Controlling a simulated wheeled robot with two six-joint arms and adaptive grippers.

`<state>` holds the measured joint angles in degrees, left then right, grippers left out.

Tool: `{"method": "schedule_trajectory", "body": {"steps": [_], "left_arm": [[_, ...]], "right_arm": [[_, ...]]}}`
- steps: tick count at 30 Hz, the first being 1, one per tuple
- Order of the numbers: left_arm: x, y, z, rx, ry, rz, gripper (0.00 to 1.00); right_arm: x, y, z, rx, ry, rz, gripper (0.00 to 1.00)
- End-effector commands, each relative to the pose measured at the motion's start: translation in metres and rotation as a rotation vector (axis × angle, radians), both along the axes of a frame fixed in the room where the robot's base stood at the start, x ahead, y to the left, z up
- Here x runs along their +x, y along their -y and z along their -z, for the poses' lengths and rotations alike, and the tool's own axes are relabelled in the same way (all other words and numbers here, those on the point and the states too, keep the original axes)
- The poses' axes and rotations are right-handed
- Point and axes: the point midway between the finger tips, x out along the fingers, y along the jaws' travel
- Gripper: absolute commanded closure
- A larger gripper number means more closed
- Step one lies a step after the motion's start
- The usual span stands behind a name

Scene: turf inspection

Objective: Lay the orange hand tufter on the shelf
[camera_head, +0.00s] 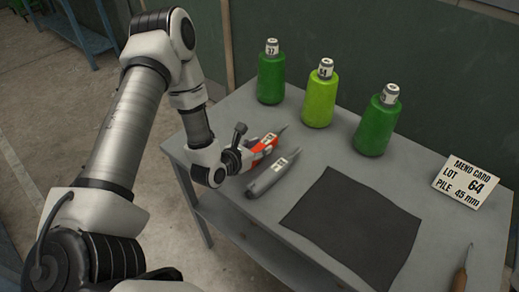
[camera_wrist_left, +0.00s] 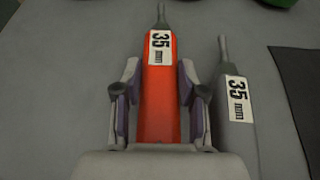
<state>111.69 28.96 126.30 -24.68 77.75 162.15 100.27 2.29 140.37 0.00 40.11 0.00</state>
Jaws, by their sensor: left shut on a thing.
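The orange hand tufter (camera_head: 264,146) is at the left part of the grey table, its metal tip pointing away. It also shows in the left wrist view (camera_wrist_left: 158,112), with a white label reading 35. My left gripper (camera_head: 246,156) is shut on its body, one finger on each side. I cannot tell whether the tufter touches the tabletop. A grey hand tufter (camera_head: 268,178), also labelled 35, lies close beside it on the right. A lower shelf (camera_head: 238,222) shows under the tabletop, partly hidden by it. My right gripper is not in view.
Two dark green bottles (camera_head: 271,76) (camera_head: 377,124) and one lime bottle (camera_head: 320,96) stand along the back. A dark mat (camera_head: 352,228) lies at the middle right, a card (camera_head: 466,184) reading lot 64 behind it. A wooden-handled tool (camera_head: 461,279) lies front right.

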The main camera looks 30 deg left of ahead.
Motion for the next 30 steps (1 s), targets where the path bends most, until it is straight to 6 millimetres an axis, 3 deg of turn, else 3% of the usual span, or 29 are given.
{"method": "schedule_trajectory", "body": {"steps": [5,13,22,30], "left_arm": [[0.001,0.0,-0.025,-0.003,0.009,-0.002,1.0],[-0.047,-0.027,-0.033,-0.009,0.003,-0.009,1.0],[-0.097,-0.052,-0.044,-0.008,0.004,-0.007,1.0],[-0.131,-0.071,-0.049,-0.001,0.002,-0.003,1.0]], "right_arm": [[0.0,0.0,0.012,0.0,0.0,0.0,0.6],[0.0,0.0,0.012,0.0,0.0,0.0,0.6],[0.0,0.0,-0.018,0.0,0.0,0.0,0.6],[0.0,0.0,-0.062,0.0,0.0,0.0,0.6]]}}
